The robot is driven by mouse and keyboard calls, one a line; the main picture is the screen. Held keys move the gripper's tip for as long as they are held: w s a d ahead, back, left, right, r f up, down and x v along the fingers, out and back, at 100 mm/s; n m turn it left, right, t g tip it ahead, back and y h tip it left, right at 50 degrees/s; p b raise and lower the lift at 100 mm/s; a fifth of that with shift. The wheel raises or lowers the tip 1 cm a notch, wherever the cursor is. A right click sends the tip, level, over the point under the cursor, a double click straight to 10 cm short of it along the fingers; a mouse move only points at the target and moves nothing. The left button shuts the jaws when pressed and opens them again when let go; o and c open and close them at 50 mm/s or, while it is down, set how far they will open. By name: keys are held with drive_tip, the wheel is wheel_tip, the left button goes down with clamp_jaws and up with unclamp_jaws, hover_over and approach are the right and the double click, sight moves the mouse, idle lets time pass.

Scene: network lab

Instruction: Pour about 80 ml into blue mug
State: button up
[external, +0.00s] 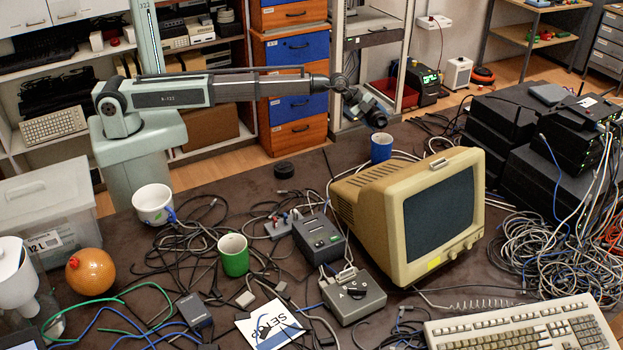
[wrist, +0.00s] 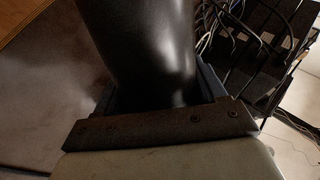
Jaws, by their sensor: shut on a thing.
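The blue mug (external: 381,148) stands upright on the dark table, behind and left of the beige monitor. My gripper (external: 366,106) is at the end of the outstretched arm, above and slightly left of the blue mug. It is shut on a smooth black container (wrist: 140,45), which fills the upper middle of the wrist view between the fingers (wrist: 158,92). In the external view the container (external: 376,117) is small and dark and looks tilted, its lower end just above the mug. Its mouth, any liquid stream and the inside of the mug cannot be made out.
The beige monitor (external: 415,215) stands close to the mug on the right. A white mug (external: 153,206) and a green mug (external: 233,257) stand further left among cables. Black network boxes (external: 540,150) and tangled cables fill the right side. A black puck (external: 284,170) lies left of the blue mug.

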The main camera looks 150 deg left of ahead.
sight(376, 109)
drive_tip(key=shift+s+f, duration=0.2)
drive_tip(key=shift+f, duration=0.15)
drive_tip(key=shift+w+r+n+t, duration=0.15)
drive_tip(key=shift+r+n+t, duration=0.15)
drive_tip(key=shift+r, duration=0.35)
drive_tip(key=shift+w+r+n+t, duration=0.1)
drive_tip(key=shift+r+n+t, duration=0.1)
drive_tip(key=shift+r+t, duration=0.35)
drive_tip(key=shift+r, duration=0.15)
idle(0.7)
